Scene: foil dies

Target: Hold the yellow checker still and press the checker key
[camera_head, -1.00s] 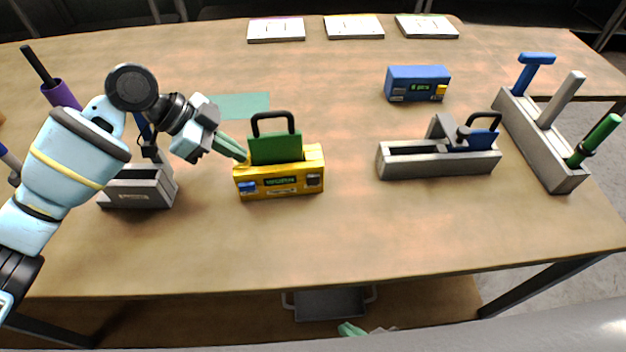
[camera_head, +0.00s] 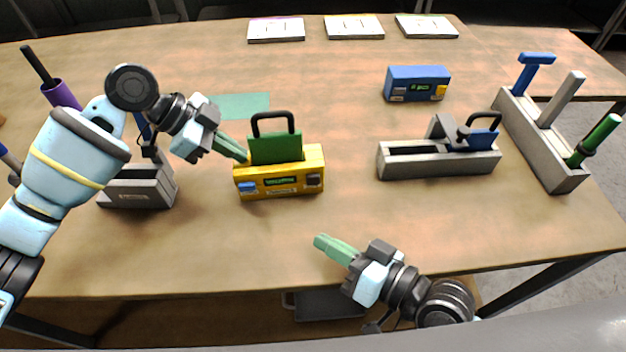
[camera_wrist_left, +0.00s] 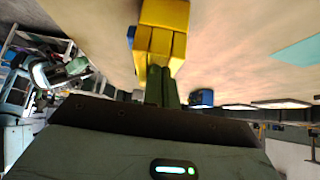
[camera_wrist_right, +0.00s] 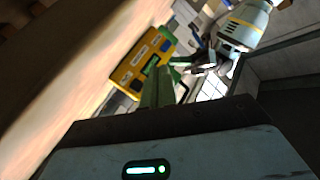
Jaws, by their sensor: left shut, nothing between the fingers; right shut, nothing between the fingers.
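The yellow checker (camera_head: 311,168) stands upright on the table with a green plate (camera_head: 276,148) with a black handle set in its top. Its front has a green display (camera_head: 280,181), a blue key (camera_head: 247,187) at left and a dark grey key (camera_head: 314,180) at right. My left gripper (camera_head: 244,157) is shut and empty, its tips at the checker's left side; the left wrist view shows them against or very near the yellow body (camera_wrist_left: 165,14). My right gripper (camera_head: 320,241) is shut and empty, apart from the checker, in front of it and to the right.
A blue checker (camera_head: 418,75) is farther back. A grey rack (camera_head: 560,178) with upright handles is at far right. Another grey holder (camera_head: 135,197) sits behind my left arm. The table front is mostly clear.

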